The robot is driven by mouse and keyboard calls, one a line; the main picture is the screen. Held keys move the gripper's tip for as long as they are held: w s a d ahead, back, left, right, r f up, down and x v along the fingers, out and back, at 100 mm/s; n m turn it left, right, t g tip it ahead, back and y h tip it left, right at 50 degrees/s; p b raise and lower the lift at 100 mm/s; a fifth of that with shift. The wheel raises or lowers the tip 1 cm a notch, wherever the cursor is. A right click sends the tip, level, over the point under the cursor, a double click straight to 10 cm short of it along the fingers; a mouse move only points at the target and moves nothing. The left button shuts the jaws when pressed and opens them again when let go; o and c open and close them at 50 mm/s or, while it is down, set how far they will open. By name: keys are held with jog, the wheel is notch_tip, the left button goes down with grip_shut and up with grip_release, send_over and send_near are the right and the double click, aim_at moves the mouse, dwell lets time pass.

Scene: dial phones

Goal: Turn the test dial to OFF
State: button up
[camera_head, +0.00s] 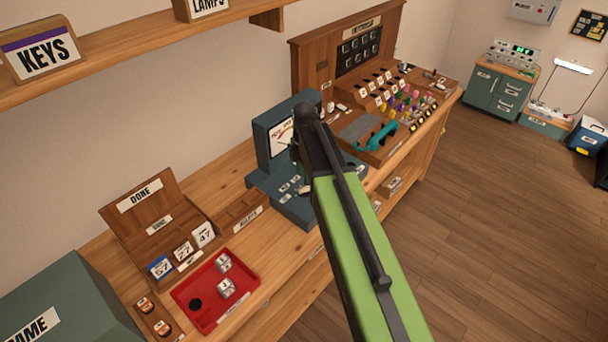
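A blue-grey test device (262,152) stands on the wooden bench at the middle of the view, with a white meter face (281,137) on its upright part. Small white labels (290,185) lie on its sloped base. My green and black arm crosses in front of the device and hides much of its right side and base. My gripper (298,158) is at the device, in front of the meter's right side. Its fingers are too small and dark to tell whether they are open or shut. I cannot make out the test dial or its setting.
A wooden switchboard (303,62) with a teal handset (378,137) stands to the right. A shelf (130,55) overhangs the bench.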

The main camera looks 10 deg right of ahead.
aim_at(304, 188)
notch_tip(304, 188, up, 12)
jog(key=p, duration=1)
jog(key=shift+f, duration=0.15)
jog(key=s+f+m+b, duration=0.4)
jog(key=s+m, duration=0.3)
jog(key=m, duration=0.3)
jog(key=s+f+m+b, duration=0.5)
jog(key=s+m, duration=0.2)
jog(key=m, duration=0.3)
jog(key=shift+s+a+m, duration=0.15)
jog(key=shift+s+m, duration=0.25)
